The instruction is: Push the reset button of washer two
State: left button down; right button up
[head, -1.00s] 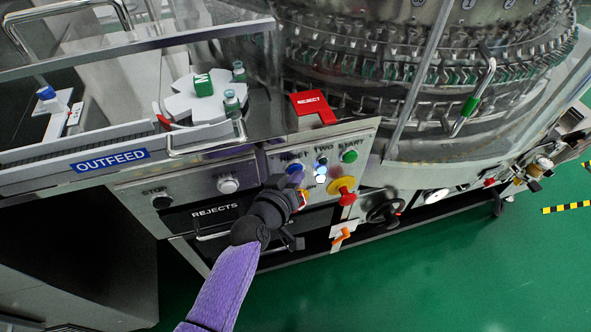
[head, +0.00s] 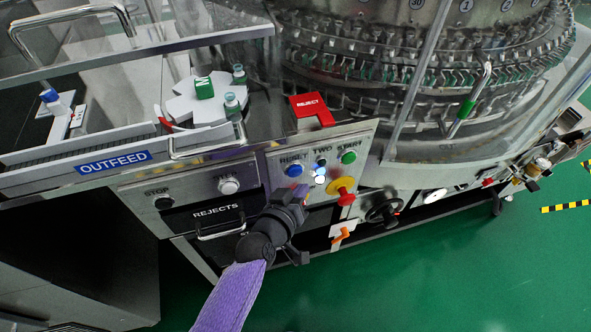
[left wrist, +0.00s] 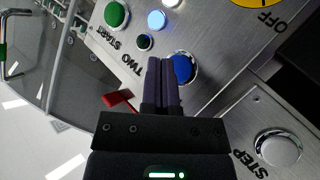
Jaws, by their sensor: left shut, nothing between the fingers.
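The reset button is a blue round button (head: 294,170) under the RESET label on the panel (head: 275,185) marked TWO. It also shows in the left wrist view (left wrist: 184,68), just beside the fingertips. My left gripper (head: 302,191) is in front of the panel, just below the blue button in the head view. In the left wrist view its two dark fingers (left wrist: 160,64) are together and empty, partly covering the button's edge. I cannot tell whether they touch it. My right gripper is not in view.
A green START button (head: 348,157), small indicator lights (head: 320,180) and a red knob on a yellow base (head: 343,190) sit close by. The STEP button (head: 228,186) and the REJECTS drawer (head: 215,213) are to the left. Green floor (head: 400,280) lies clear at lower right.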

pick_arm(q)
jog(key=s, duration=0.1)
jog(key=s+d+p, duration=0.1)
jog(key=s, duration=0.1)
jog(key=shift+s+d+r, duration=0.1)
jog(key=shift+s, duration=0.2)
dwell(0.5)
